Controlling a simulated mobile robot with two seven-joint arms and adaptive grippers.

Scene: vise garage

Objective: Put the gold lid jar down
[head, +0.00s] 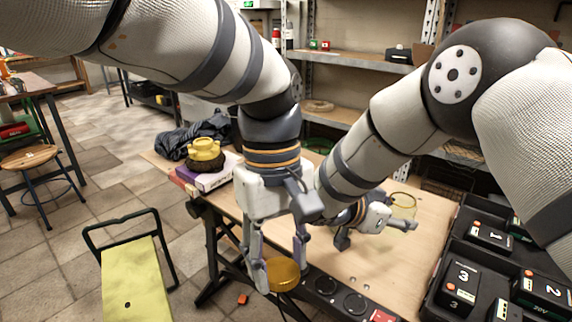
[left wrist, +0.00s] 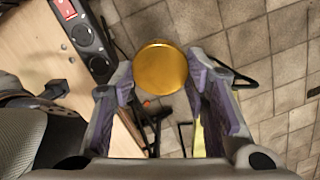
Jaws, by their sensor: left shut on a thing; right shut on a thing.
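The gold lid (head: 282,273) is a round gold disc between the fingertips of my left gripper (head: 280,266), past the front edge of the workbench. It also shows in the left wrist view (left wrist: 160,68) between the two fingers, above the floor. My right gripper (head: 378,224) is over the bench and shut on a clear, yellow-tinted jar (head: 404,204). The jar looks open at the top. My right gripper partly hides it, and I cannot tell if its base touches the bench.
The wooden bench (head: 345,275) has a power strip (head: 335,292) along its front edge. Black trays with battery packs (head: 463,278) fill the right side. A yellow teapot (head: 205,152), boxes and a black bag are at the left end. A yellow chair (head: 138,275) stands on the floor.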

